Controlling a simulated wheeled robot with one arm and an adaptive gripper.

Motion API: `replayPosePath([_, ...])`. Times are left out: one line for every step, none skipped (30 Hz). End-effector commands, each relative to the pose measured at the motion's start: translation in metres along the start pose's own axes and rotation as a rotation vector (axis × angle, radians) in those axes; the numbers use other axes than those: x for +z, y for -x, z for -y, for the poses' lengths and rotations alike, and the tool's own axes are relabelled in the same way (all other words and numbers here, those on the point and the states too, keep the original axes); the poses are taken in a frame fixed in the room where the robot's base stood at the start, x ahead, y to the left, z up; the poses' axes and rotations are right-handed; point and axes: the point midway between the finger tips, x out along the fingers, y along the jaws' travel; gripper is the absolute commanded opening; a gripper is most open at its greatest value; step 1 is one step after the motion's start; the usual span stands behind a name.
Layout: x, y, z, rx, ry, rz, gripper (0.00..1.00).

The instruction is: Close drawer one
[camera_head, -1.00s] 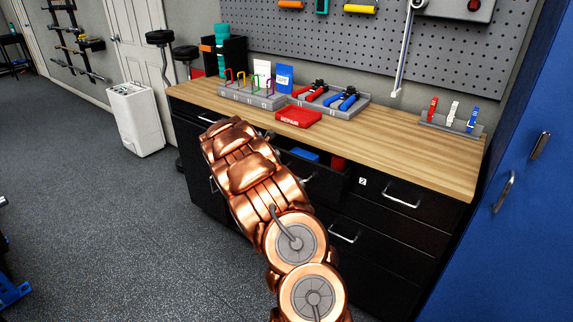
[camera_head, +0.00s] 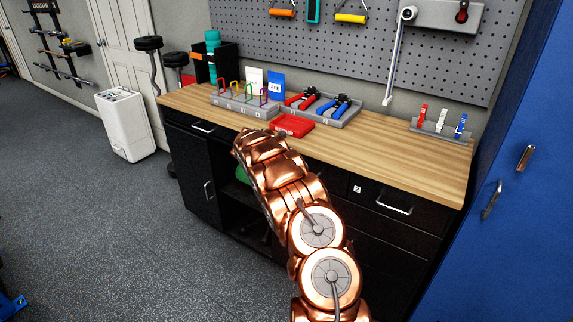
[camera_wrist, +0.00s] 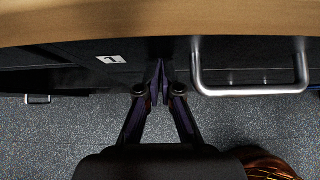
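Drawer one is the black drawer under the wooden worktop. In the wrist view its front carries a white label (camera_wrist: 111,59) and a bar handle (camera_wrist: 250,88). In the head view my arm hides most of it, and its inside no longer shows. Its front lies close under the worktop edge; I cannot tell whether it is fully flush. My gripper (camera_wrist: 161,72) has its fingertips together, with nothing between them. They point at the drawer front between label and handle, touching it or very near. In the head view the gripper is hidden behind my arm.
The worktop (camera_head: 390,145) holds a red tray (camera_head: 291,125), plier racks and a clip rack. Drawer two's handle (camera_head: 394,204) is to the right. A blue cabinet (camera_head: 520,120) stands at far right. Open floor (camera_head: 110,230) lies to the left.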

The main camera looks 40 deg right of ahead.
Motion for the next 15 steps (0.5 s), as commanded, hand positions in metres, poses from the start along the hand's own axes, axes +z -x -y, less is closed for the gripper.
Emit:
replayPosePath([0.0063, -0.0021, 0.0027, 0.001, -0.005, 0.007, 0.00])
replayPosePath([0.0068, -0.0023, 0.0030, 0.001, -0.005, 0.008, 0.00])
replayPosePath([0.0073, -0.0026, 0.0036, 0.001, -0.006, 0.008, 0.00])
replayPosePath([0.0078, -0.0028, 0.0039, 0.001, -0.007, 0.009, 0.00])
replayPosePath([0.0082, -0.0030, 0.0042, 0.000, -0.007, 0.009, 0.00])
replayPosePath([0.0088, -0.0031, 0.0046, 0.000, -0.008, 0.009, 0.00])
replayPosePath([0.0092, -0.0032, 0.0048, 0.000, -0.008, 0.010, 0.00])
replayPosePath([0.0096, -0.0032, 0.0049, 0.000, -0.008, 0.010, 0.00])
replayPosePath([0.0098, -0.0030, 0.0050, 0.000, -0.009, 0.011, 0.00])
replayPosePath([0.0096, -0.0026, 0.0050, 0.000, -0.009, 0.011, 0.00])
replayPosePath([0.0090, -0.0020, 0.0048, 0.000, -0.008, 0.011, 0.00])
replayPosePath([0.0083, -0.0010, 0.0050, 0.000, -0.009, 0.011, 0.00])
replayPosePath([0.0072, 0.0002, 0.0049, 0.000, -0.008, 0.011, 0.00])
replayPosePath([0.0058, 0.0019, 0.0045, 0.000, -0.008, 0.011, 0.00])
replayPosePath([0.0031, 0.0052, 0.0031, 0.001, -0.007, 0.012, 0.00])
